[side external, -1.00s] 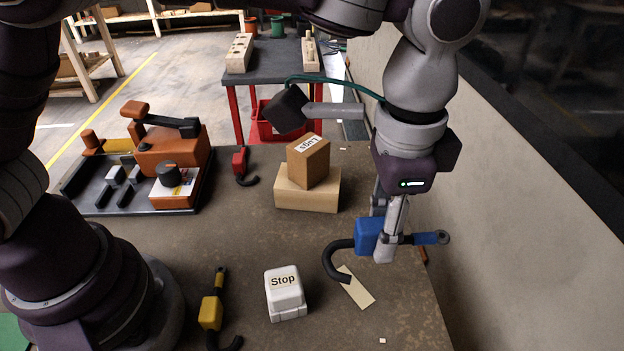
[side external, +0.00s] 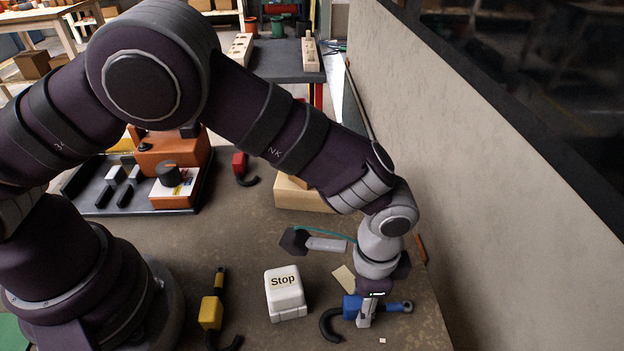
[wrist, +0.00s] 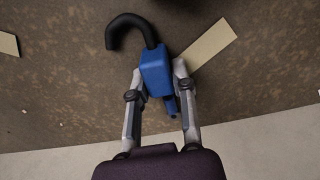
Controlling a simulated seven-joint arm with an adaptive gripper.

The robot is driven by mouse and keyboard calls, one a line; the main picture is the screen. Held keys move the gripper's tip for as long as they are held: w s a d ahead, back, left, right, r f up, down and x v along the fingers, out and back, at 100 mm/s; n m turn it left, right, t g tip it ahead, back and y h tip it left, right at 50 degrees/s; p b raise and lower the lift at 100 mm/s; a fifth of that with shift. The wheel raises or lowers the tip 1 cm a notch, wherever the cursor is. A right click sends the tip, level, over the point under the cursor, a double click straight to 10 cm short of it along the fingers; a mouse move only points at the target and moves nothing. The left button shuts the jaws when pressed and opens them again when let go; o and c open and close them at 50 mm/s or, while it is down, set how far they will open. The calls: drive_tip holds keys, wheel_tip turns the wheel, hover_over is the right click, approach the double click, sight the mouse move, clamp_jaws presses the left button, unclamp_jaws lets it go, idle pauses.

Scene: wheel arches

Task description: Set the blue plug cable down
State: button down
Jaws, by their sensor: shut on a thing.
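The blue plug cable (side external: 352,308) has a blue body, a curved black cord on its left and a blue prong end on its right. It is low at the right front of the table; I cannot tell if it touches the surface. My gripper (side external: 366,322) points down and is shut on its blue body. In the wrist view the blue plug cable (wrist: 155,72) sits between the two fingers of my gripper (wrist: 161,82), with its black cord curling to the upper left.
A white Stop block (side external: 285,293) stands left of the blue plug. A yellow plug cable (side external: 211,312) lies further left, and a red one (side external: 239,163) further back. A beige strip (side external: 343,279) lies close behind the blue plug. The wall (side external: 480,200) runs along the right.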

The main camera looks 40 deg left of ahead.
drive_tip(key=c, duration=0.9)
unclamp_jaws()
drive_tip(key=shift+f, duration=0.1)
drive_tip(key=shift+c, duration=0.2)
drive_tip(key=w+a+r+n+t, duration=0.1)
drive_tip(key=a+r, duration=0.2)
drive_tip(key=r, duration=0.6)
drive_tip(key=a+r+n, duration=0.1)
drive_tip(key=a+r, duration=0.2)
drive_tip(key=r, duration=0.5)
drive_tip(key=s+a+r+n+t, duration=0.1)
drive_tip(key=s+a+n+t, duration=0.1)
drive_tip(key=a, duration=0.6)
drive_tip(key=s+a+r+n+t, duration=0.2)
drive_tip(key=s+a+n, duration=0.3)
drive_tip(key=a, duration=0.3)
drive_tip(key=shift+s+r+t, duration=0.15)
drive_tip(key=shift+r+t, duration=0.15)
